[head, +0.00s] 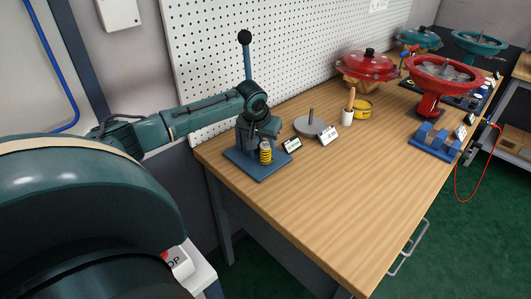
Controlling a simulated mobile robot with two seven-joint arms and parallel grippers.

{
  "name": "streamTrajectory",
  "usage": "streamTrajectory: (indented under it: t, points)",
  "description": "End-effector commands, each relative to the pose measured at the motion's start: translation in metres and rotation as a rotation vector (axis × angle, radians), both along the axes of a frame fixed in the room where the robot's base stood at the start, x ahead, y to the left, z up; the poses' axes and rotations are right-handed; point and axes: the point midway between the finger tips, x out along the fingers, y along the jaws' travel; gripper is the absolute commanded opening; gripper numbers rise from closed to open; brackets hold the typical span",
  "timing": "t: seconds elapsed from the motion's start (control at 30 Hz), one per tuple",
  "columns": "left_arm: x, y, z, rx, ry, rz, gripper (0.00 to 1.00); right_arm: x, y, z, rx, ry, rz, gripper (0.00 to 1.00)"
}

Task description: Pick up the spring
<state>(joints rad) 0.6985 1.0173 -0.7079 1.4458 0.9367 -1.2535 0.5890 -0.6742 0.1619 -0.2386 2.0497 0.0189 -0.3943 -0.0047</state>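The yellow coil spring (265,154) stands upright on the blue base plate (256,170) of a small blue press, near the table's left end. A grey piece shows at its top. My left arm reaches in from the left, and its gripper (267,135) is just above the spring, partly in front of the press. The fingertips are small and dark here, so I cannot tell whether they are open or touch the spring. The press's upright lever ends in a black knob (244,37) behind my wrist. My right gripper is not in view.
Red and teal valve parts stand farther back. The table's front is clear. A pegboard (290,50) rises behind.

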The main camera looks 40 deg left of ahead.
Motion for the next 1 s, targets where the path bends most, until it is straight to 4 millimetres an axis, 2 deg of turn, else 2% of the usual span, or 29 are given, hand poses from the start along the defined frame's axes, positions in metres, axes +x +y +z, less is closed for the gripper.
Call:
streamTrajectory:
  t: [0.1, 0.23, 0.5, 0.9, 1.0]
  points:
    - [0.006, 0.002, -0.018, -0.002, 0.003, 0.002, 0.37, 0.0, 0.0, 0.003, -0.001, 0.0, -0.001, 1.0]
    - [0.012, 0.004, -0.032, 0.001, 0.001, 0.0, 0.37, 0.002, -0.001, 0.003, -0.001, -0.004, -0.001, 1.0]
    - [0.013, 0.005, -0.035, 0.001, 0.0, -0.001, 0.37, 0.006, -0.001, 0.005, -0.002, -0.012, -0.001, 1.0]
    - [0.013, 0.005, -0.034, 0.001, -0.001, 0.0, 0.05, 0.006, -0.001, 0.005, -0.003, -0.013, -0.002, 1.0]
    - [0.013, 0.005, -0.034, 0.001, -0.001, 0.0, 0.03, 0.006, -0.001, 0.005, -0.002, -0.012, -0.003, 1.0]
